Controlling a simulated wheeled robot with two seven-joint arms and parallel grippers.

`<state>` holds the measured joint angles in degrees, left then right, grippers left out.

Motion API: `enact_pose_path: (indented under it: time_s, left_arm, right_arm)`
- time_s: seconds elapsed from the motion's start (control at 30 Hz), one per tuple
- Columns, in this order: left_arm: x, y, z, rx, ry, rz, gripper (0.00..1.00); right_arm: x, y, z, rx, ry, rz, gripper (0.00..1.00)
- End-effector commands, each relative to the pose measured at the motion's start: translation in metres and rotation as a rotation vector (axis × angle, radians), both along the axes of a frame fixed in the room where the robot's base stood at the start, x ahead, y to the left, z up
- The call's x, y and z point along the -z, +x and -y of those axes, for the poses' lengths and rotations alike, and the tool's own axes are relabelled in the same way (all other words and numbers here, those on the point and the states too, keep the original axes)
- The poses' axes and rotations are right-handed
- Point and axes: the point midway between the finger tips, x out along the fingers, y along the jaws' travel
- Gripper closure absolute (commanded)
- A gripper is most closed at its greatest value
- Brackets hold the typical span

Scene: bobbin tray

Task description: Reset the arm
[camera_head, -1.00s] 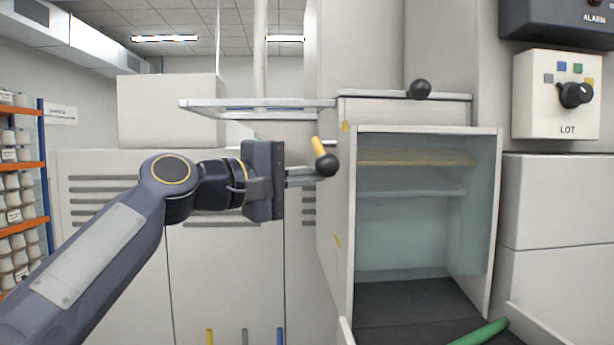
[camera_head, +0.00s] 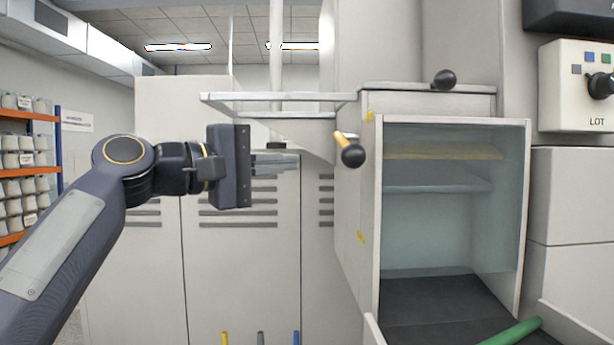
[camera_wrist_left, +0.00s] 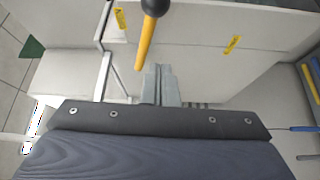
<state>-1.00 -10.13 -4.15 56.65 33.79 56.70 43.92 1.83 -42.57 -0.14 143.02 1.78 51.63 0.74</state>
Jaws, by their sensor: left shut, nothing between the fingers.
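My left gripper (camera_head: 298,162) is in the head view, left of the open cabinet. Its fingers are together and hold nothing. In the left wrist view the fingertips (camera_wrist_left: 160,72) point at the cabinet's side wall. A yellow lever with a black ball knob (camera_head: 352,155) sticks out from the cabinet's left side, just right of the fingertips and apart from them in the head view. The lever also shows in the left wrist view (camera_wrist_left: 145,45), above the fingertips. My right gripper is not in view.
The open cabinet (camera_head: 371,230) has shelves inside and a green bar (camera_head: 515,332) at its bottom front. A pale ledge (camera_head: 280,97) juts out above my gripper. A second black knob (camera_head: 445,79) sits on the cabinet top. Shelves of bobbins (camera_head: 25,160) stand far left.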

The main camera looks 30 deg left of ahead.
Motion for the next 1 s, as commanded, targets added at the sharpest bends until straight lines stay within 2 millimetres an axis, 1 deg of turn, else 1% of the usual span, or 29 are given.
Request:
enact_pose_path:
  time_s: [0.03, 0.2, 0.77, 0.83, 0.87, 0.97, 1.0]
  left_arm:
    - [-0.002, -0.004, -0.004, -0.003, 0.0, 0.001, 1.0]
    - [-0.005, -0.01, -0.008, -0.001, 0.001, 0.0, 1.0]
    - [-0.003, -0.01, -0.008, -0.001, 0.003, -0.005, 1.0]
    - [0.006, -0.01, -0.006, -0.002, 0.02, -0.018, 1.0]
    - [0.013, -0.009, -0.005, -0.002, 0.035, -0.03, 1.0]
    - [0.057, -0.009, 0.003, 0.0, 0.122, -0.09, 1.0]
    - [0.081, -0.011, 0.008, 0.005, 0.174, -0.121, 1.0]
  right_arm:
    - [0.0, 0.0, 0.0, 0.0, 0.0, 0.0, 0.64]
    - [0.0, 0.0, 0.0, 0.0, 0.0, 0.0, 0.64]
    - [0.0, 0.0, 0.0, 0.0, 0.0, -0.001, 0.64]
    - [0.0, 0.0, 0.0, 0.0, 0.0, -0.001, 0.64]
    - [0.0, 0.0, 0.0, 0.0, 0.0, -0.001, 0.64]
    - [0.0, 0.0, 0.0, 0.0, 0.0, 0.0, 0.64]
    - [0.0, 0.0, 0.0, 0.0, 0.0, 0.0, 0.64]
